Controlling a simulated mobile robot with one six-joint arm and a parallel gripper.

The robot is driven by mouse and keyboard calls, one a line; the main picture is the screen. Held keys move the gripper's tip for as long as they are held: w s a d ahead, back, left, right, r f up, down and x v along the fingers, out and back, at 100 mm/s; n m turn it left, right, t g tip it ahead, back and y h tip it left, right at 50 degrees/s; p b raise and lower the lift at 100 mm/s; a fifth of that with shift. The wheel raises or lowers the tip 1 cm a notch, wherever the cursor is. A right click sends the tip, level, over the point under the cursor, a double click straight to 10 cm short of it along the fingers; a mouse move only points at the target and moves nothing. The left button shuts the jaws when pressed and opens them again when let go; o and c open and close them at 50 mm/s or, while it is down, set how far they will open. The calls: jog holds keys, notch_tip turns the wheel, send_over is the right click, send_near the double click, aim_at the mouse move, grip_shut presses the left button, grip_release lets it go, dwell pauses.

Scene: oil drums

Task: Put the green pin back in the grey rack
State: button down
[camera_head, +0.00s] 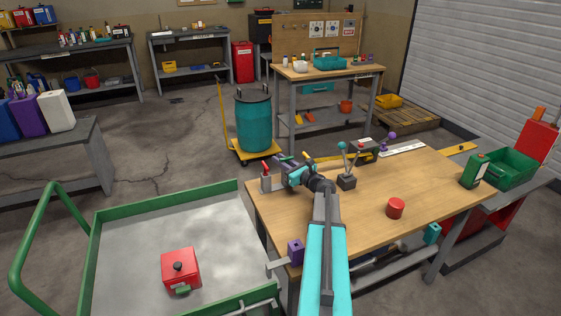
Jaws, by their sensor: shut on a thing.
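My gripper (284,167) is above the left back part of the wooden bench. It is shut on a thin green piece, which looks like the green pin (284,158); the wrist and jaws hide most of it. A small dark grey block (347,183) stands on the bench to the right of my gripper, with thin upright pins in it, one topped by a teal ball (342,146). It looks like the grey rack, but its holes are too small to make out. The held piece is apart from this block.
A red-topped grey holder (265,181) stands at the bench's left edge, close to my gripper. A red can (395,208) is on the right of the bench (430,190). A grey box (364,151) and a purple-ball piece (390,139) are at the back. The front middle is partly covered by my arm.

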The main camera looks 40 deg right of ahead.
jog(key=shift+f+b, duration=0.4)
jog(key=shift+f, duration=0.1)
jog(key=c, duration=0.9)
grip_release()
jog(key=shift+c, duration=0.2)
jog(key=shift+r, duration=1.65)
jog(key=shift+r+p, duration=0.65)
jog(key=shift+r, duration=2.25)
